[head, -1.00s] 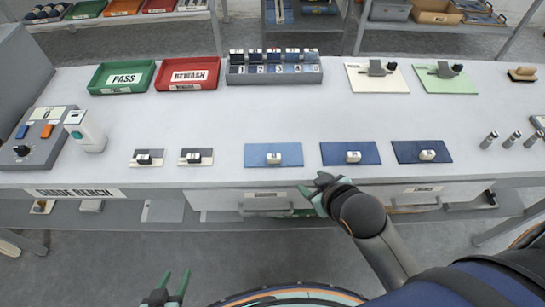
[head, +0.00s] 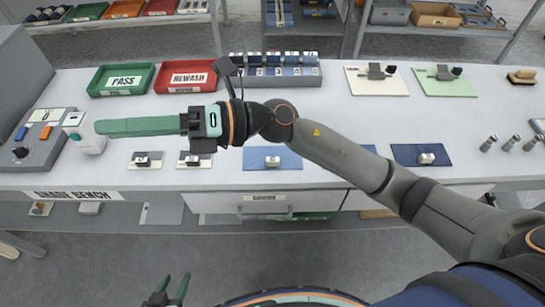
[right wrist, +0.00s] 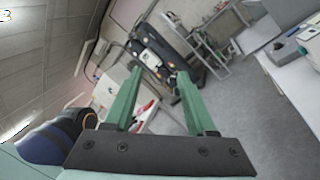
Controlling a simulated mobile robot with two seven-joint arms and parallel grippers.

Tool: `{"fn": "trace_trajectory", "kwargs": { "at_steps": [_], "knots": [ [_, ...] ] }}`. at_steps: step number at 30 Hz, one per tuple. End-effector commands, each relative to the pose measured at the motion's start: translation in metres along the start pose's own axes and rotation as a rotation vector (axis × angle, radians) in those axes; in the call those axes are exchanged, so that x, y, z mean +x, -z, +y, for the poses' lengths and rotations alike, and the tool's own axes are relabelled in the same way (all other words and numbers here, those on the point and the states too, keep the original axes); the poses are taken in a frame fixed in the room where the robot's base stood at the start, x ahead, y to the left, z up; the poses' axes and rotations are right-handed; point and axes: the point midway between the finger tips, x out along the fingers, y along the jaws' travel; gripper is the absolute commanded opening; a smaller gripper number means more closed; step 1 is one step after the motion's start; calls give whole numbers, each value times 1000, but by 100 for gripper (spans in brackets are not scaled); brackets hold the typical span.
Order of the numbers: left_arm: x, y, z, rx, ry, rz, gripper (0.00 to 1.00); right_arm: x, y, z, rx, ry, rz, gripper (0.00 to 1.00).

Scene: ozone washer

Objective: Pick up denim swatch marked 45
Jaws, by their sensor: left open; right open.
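A light blue swatch (head: 256,160) and a dark blue swatch (head: 403,153) lie at the front of the bench, each with a small white-labelled block on it. A middle blue swatch (head: 370,148) is mostly hidden behind my right arm. The numbers on the labels are too small to read, so I cannot tell which is 45. My right gripper (head: 100,127) reaches across above the bench, pointing left. In the right wrist view its fingers (right wrist: 157,82) are apart with nothing between them. My left gripper (head: 171,285) is open and empty, low in front of the bench.
A green PASS tray (head: 122,91) and a red REWASH tray (head: 187,90) stand at the back. A numbered rack (head: 275,82) stands beside them. Two small cards (head: 148,166) (head: 190,164) lie at the front. A grey control box (head: 38,150) is at the left.

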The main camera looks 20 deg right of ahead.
Motion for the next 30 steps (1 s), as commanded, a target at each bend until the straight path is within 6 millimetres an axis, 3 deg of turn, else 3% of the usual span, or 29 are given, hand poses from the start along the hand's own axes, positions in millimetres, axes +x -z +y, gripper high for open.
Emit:
{"fn": "trace_trajectory", "kwargs": {
  "at_steps": [2, 4, 7, 12, 15, 18, 23, 30],
  "knots": [
    [0, 0, 0, 0, 0, 0, 50, -2, 29, -22, -156, 87, 253, 56],
    [0, 0, 0, 0, 0, 0, 50, -17, 50, -47, -270, 181, 472, 56],
    [0, 0, 0, 0, 0, 0, 50, -59, 62, -88, -400, 348, 776, 56],
    [1, -1, 0, 0, 0, 0, 50, -154, 36, -133, -505, 669, 1198, 56],
    [1, -1, 0, 0, 0, 0, 50, -200, 12, -139, -508, 828, 1360, 56],
    [1, -1, 0, 0, 0, 0, 50, -231, -6, -137, -495, 938, 1458, 56],
    [0, 0, 0, 0, 0, 0, 50, -252, -12, -140, -478, 1006, 1520, 56],
    [-2, 3, 0, 1, 0, 0, 50, -262, 14, -172, -474, 1005, 1522, 56]
  ]
}}
